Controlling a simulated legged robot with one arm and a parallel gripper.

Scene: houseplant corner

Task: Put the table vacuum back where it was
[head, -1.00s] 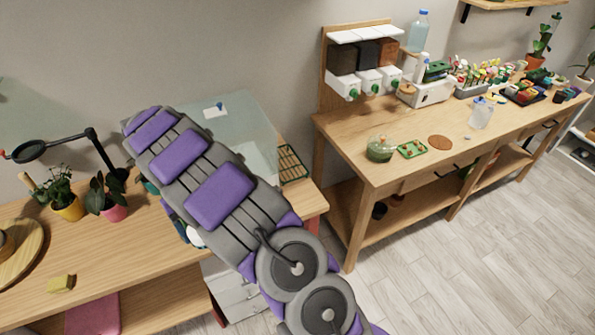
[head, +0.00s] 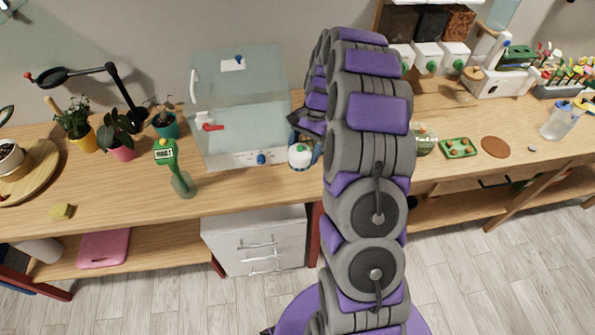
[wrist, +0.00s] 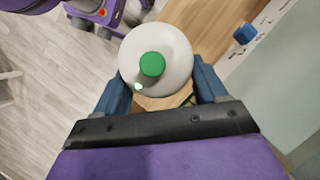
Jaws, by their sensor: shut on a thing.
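The table vacuum (wrist: 178,50) is a round white body with a green button on top, seen from above in the wrist view. My gripper (wrist: 160,84) has its two blue fingers on either side of it and is shut on it. In the head view the vacuum (head: 300,156) shows small beside my gripper (head: 306,147), just right of the clear cabinet, over the wooden bench near its front edge. Whether it touches the bench top cannot be told. My arm hides the area right of it.
The clear cabinet (head: 238,108) stands close on the vacuum's left. A green-topped device (head: 167,153), potted plants (head: 118,135) and a magnifier lamp (head: 85,74) stand further left. The front left bench top (head: 120,190) is mostly bare. A second bench with a green tray (head: 458,148) is at right.

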